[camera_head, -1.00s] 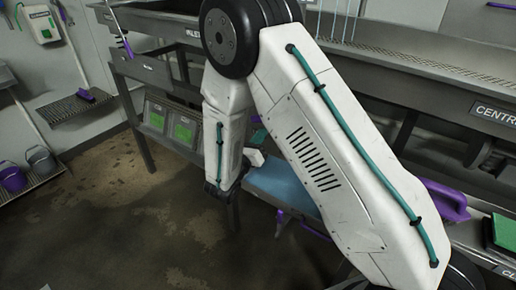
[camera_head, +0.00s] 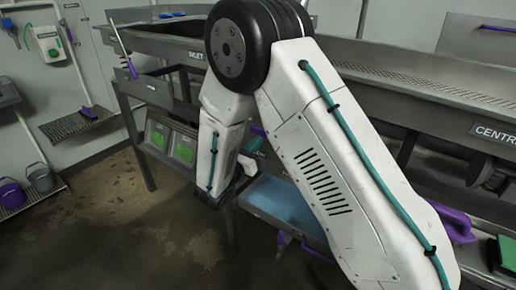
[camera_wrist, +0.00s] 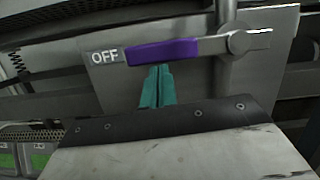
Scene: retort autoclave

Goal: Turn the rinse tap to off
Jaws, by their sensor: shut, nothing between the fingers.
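The rinse tap shows in the wrist view as a purple lever handle (camera_wrist: 163,51) on a round metal pivot (camera_wrist: 239,41). The lever lies nearly level, its free end pointing left, right beside the OFF label (camera_wrist: 105,57) on a grey metal plate. My gripper (camera_wrist: 158,70) shows as teal fingers, shut and empty, just below the lever. Whether the fingertips touch the lever I cannot tell.
A steel sink bench (camera_head: 350,60) with a CENTRI-marked front runs along the back. A blue tray (camera_head: 285,205) and a purple object (camera_head: 452,222) sit low behind my arm. Purple and grey buckets (camera_head: 12,194) stand at the left. Wet floor is open in front.

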